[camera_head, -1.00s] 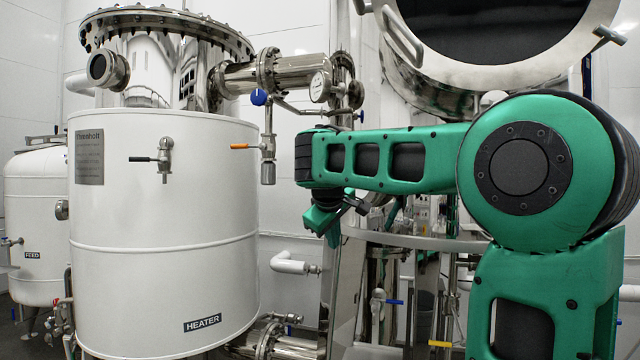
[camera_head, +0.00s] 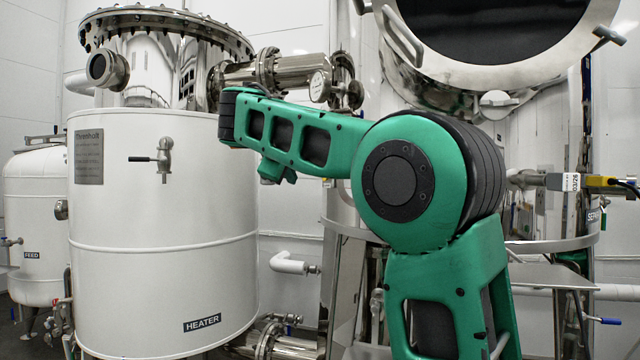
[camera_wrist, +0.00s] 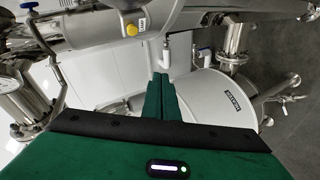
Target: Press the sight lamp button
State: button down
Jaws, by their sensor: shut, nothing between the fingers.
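A round yellow button (camera_wrist: 131,29) shows near the top of the wrist view. It sits on a metal cylinder with a small white label (camera_wrist: 142,25) beside it, too small to read surely. My gripper (camera_wrist: 161,76) is shut and empty. Its green fingers lie together below the button and slightly right of it in the picture, with a visible gap. In the head view I cannot make out the button, and my arm hides the fingertips.
The white heater tank (camera_head: 160,285) stands left of my arm, and also shows in the wrist view (camera_wrist: 210,110). A small valve (camera_head: 164,160) sticks out of its front. Steel pipework (camera_head: 290,70) runs above my arm. A round steel-rimmed vessel (camera_head: 455,78) is at upper right.

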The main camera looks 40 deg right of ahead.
jog(key=w+d, duration=0.1)
jog(key=d, duration=0.7)
jog(key=shift+d, duration=0.25)
jog(key=shift+d, duration=0.15)
dwell(1.8)
jog(key=shift+d+r, duration=0.1)
jog(key=shift+d, duration=0.15)
jog(key=shift+w+d, duration=0.1)
jog(key=shift+d, duration=0.3)
dwell(0.8)
jog(key=shift+a, duration=0.8)
jog(key=shift+s+a, duration=0.25)
jog(key=shift+a, duration=1)
jog(key=shift+s+a, duration=0.2)
jog(key=shift+a, duration=1.05)
